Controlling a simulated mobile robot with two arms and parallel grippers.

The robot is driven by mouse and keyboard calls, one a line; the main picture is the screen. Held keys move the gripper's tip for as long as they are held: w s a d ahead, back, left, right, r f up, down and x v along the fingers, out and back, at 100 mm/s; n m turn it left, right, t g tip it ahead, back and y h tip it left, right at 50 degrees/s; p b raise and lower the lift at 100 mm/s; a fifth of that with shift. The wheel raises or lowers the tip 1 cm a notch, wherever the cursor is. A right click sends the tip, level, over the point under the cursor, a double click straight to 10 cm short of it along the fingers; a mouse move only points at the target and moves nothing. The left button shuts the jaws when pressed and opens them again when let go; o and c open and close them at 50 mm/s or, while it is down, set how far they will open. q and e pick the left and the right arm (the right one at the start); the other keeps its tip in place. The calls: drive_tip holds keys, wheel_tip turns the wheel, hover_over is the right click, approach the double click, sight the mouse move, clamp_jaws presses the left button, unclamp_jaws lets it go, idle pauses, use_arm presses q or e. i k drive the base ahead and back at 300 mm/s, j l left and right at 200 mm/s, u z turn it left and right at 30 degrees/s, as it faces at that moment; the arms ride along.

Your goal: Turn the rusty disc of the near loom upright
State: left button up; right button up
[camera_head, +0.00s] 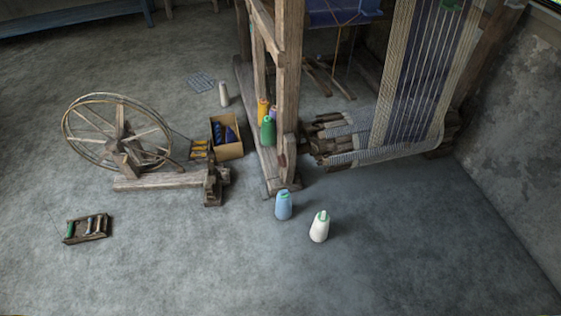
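The wooden handloom (289,90) stands at the upper middle and right. Its near upright is a thick post that rises from a long floor beam. Low on this upright there is a small reddish-brown shape (283,158), which may be the rusty disc. It is too small for me to tell its outline or which way it is turned. Neither of my grippers shows in the head view.
A blue cone (283,206) and a white cone (319,228) stand on the floor before the loom. A spinning wheel (118,135), a cardboard box (231,150) and a bobbin tray (87,229) are left. The foreground floor is clear; a wall bounds the right.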

sight(282, 159)
drive_tip(key=i+j+z, duration=0.2)
drive_tip(key=i, duration=0.3)
drive_tip(key=i+j+z, duration=0.25)
drive_tip(key=i, duration=0.25)
